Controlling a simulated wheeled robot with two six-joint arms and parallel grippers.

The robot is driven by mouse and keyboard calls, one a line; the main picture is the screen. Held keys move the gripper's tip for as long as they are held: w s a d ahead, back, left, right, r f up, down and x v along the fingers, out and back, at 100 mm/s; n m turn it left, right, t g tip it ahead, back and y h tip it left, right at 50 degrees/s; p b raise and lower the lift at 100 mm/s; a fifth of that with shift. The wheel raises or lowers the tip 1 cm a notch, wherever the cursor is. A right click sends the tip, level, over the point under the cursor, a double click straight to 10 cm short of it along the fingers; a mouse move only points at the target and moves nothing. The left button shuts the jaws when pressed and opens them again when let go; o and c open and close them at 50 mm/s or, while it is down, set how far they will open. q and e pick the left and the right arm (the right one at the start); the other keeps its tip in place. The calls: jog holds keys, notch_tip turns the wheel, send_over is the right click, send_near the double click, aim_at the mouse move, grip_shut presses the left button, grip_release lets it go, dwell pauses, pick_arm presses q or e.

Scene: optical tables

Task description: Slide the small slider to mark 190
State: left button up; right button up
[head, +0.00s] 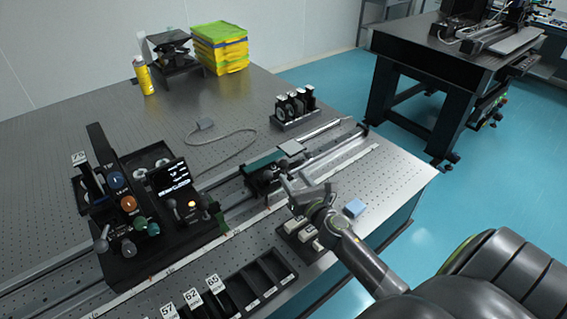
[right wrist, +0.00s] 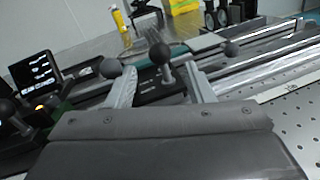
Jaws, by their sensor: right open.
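The small slider (head: 264,177) is a dark carriage with round knobs and a green part, sitting on the rail about midway along the table. My right gripper (head: 303,182) is open just in front and to the right of it. In the right wrist view a round dark knob on a short post (right wrist: 160,55) shows between the two open fingers (right wrist: 163,90), beyond or level with their tips. I cannot tell whether they touch it. A light scale strip (head: 235,230) runs along the rail's front; its mark 190 is not readable. My left gripper is not in view.
A larger black unit with a lit screen (head: 171,178) and coloured knobs stands left on the rail. Black bins labelled 57, 62 and 65 (head: 262,283) lie in front. The rail right of the slider looks clear.

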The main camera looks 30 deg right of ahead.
aim_at(286, 168)
jog(key=w, duration=0.7)
jog(key=shift+w+d, duration=0.1)
jog(key=shift+d, duration=0.3)
jog(key=shift+c, duration=0.2)
grip_shut()
